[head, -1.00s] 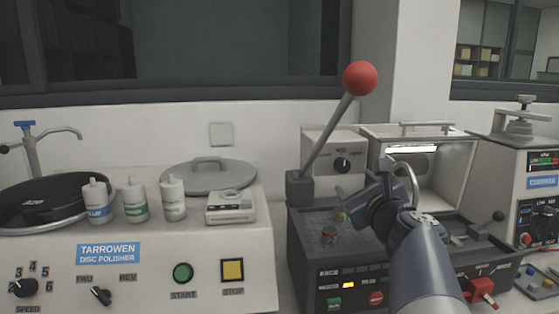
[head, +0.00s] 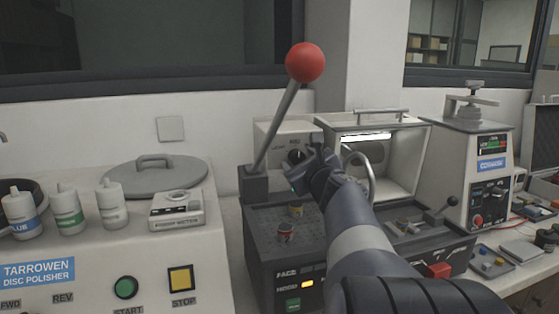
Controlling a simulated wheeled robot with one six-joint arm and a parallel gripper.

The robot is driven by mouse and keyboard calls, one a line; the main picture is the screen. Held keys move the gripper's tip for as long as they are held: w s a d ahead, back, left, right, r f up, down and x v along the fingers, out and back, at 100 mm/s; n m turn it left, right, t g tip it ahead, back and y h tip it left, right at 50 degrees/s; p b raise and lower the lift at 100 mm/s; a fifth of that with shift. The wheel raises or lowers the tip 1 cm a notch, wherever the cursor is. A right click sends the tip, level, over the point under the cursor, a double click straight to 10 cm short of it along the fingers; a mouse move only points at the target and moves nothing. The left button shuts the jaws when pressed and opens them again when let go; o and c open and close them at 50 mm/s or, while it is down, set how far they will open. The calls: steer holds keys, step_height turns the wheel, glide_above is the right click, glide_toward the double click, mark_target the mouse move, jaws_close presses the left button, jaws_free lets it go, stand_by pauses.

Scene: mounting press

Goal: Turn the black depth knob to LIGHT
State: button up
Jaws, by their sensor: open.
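The black depth knob (head: 296,155) is on the front of the white box behind the dark machine. My gripper (head: 311,162) is open and sits right at the knob's lower right side, covering part of it. I cannot tell whether the fingers touch the knob or are around it. The knob's pointer and the small labels beside it are too small or hidden to read.
A lever with a red ball (head: 305,62) rises left of the knob, close to my gripper. A curved metal pipe (head: 364,165) and an open lit white chamber (head: 385,172) are to the right. Two small coloured pieces (head: 286,231) lie on the dark machine's top.

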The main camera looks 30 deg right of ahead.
steer(key=shift+w, duration=0.1)
steer(key=shift+c, duration=0.3)
steer(key=c, duration=0.9)
steer(key=shift+c, duration=0.2)
steer(key=shift+b, duration=0.3)
steer(key=n+b, duration=0.2)
steer(key=n, duration=0.1)
steer(key=n+b, duration=0.1)
steer(key=b, duration=0.1)
steer(key=shift+f+n, duration=0.25)
steer(key=shift+n, duration=0.05)
steer(key=n+b, duration=0.3)
steer(key=n, duration=0.1)
steer(key=shift+r+n+b, duration=0.1)
steer(key=shift+n+b, duration=0.95)
steer(key=shift+n, duration=0.65)
